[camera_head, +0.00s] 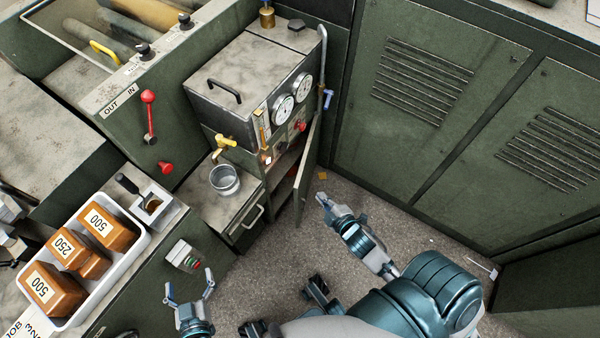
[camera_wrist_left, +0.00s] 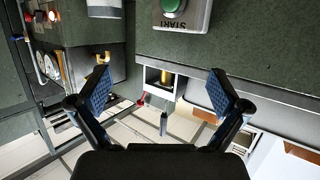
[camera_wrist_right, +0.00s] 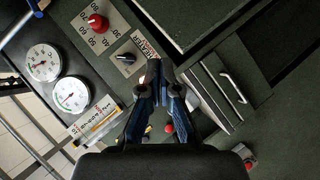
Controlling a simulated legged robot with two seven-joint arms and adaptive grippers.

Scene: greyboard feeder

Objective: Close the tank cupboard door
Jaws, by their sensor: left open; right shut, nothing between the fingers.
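The tank cupboard door (camera_head: 305,172) stands open in the head view. It swings out from the right side of the grey-topped tank unit (camera_head: 245,80), and the dark cupboard opening (camera_head: 284,166) shows left of it. My right gripper (camera_head: 321,198) is shut and empty, just right of the door's lower free end. A small gap shows between them. In the right wrist view its closed fingertips (camera_wrist_right: 160,68) point toward the unit's front. My left gripper (camera_head: 190,283) is open and empty, low in front of the bench; its spread fingers (camera_wrist_left: 160,88) also show in the left wrist view.
A drawer with a handle (camera_head: 253,217) and a metal cup (camera_head: 224,179) are left of the opening. A start button box (camera_head: 184,256) is above my left gripper. Louvred green cabinets (camera_head: 440,95) line the right.

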